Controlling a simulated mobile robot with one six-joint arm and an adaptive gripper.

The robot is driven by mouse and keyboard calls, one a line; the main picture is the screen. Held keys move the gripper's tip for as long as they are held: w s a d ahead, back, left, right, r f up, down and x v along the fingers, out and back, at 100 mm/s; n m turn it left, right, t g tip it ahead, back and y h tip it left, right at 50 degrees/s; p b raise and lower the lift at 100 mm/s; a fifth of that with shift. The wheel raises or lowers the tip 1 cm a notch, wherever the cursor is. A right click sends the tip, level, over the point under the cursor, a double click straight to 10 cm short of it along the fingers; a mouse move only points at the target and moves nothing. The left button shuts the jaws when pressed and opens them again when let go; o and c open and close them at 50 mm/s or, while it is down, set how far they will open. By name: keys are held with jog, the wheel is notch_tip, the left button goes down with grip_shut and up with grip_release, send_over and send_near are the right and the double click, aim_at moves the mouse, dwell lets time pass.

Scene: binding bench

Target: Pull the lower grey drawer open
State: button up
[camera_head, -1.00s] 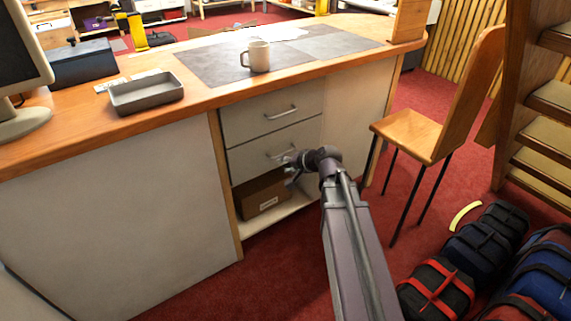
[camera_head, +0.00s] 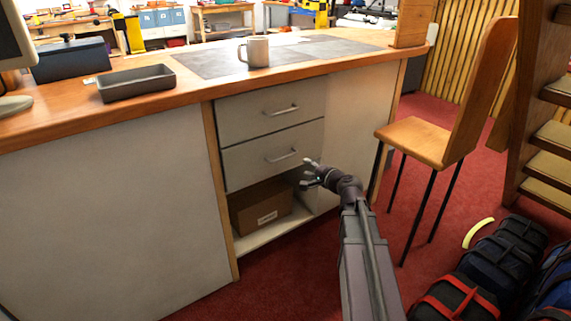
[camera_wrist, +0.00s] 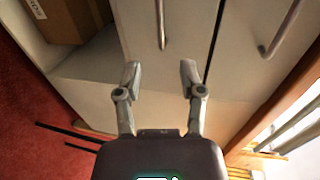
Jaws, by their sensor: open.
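The lower grey drawer (camera_head: 243,165) is shut under the bench top, with a pale bar handle (camera_head: 283,157) on its front. My gripper (camera_head: 308,174) is open and empty, a little right of and below that handle in the head view. In the wrist view the lower drawer's handle (camera_wrist: 161,24) stands ahead of the spread fingers (camera_wrist: 160,70), in line with the gap between them and apart from them. The upper drawer (camera_head: 250,112) is also shut; its handle (camera_wrist: 279,30) shows at the right of the wrist view.
A cardboard box (camera_head: 262,205) sits in the open shelf below the drawers. A wooden chair (camera_head: 420,140) stands to the right, with bags (camera_head: 500,255) on the red floor. A mug (camera_head: 256,52) and a grey tray (camera_head: 137,83) are on the bench top (camera_head: 60,115).

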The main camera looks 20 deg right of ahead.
aim_at(286, 157)
dwell(0.4)
jog(key=b+x, duration=0.2)
jog(key=x, duration=1.1)
jog(key=shift+w+a+b, duration=0.1)
jog(key=shift+w+b, duration=0.3)
grip_shut()
